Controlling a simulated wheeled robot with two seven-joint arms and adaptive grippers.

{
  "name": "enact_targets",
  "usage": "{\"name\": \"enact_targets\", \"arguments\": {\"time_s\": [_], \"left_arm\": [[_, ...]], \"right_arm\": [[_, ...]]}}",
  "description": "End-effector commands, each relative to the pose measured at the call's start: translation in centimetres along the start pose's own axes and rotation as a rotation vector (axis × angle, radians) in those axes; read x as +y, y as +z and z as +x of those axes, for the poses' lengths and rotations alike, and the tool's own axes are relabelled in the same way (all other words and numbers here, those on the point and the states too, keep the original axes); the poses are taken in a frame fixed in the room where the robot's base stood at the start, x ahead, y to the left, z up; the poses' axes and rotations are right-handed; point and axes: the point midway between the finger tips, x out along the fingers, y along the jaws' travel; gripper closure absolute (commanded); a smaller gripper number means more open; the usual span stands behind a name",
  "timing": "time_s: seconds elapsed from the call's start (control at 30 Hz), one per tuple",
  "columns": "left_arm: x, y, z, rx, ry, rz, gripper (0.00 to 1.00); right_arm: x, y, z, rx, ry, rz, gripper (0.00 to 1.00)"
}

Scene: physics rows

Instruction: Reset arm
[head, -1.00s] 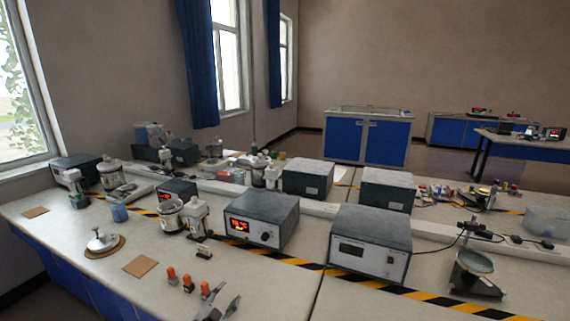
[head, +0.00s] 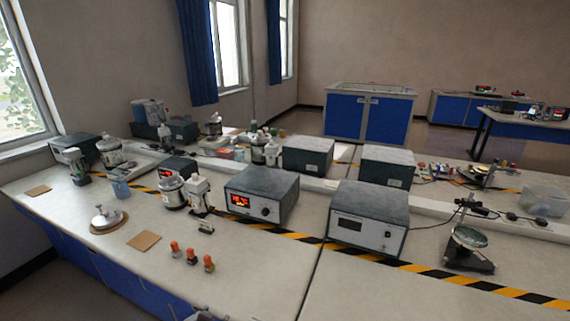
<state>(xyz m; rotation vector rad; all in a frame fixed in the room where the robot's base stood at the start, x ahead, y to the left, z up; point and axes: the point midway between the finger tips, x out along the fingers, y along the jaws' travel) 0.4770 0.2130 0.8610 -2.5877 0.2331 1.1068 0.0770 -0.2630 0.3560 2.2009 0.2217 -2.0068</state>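Only a small grey tip of my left gripper (head: 203,315) shows at the bottom edge of the head view, left of centre. The rest of it is cut off, so its opening cannot be seen. It is below and apart from the orange-capped small bottles (head: 191,256) on the bench. My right gripper is not in view.
The pale bench (head: 270,285) is clear at its front middle. A metal-lidded burner (head: 106,218) and a brown square pad (head: 144,241) are at left. A balance-like stand (head: 468,248) is at right.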

Motion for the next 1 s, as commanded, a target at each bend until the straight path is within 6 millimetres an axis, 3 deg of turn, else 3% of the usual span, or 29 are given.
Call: {"name": "enact_targets", "arguments": {"time_s": [0.4, 1.0], "left_arm": [[1.7, 5.7, -7.1, -0.271, 0.068, -0.13, 0.49], [2.6, 8.8, -12.1, -0.433, 0.11, -0.195, 0.49]], "right_arm": [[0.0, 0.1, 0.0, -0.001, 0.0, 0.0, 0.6], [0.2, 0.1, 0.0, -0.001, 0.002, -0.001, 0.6]]}}
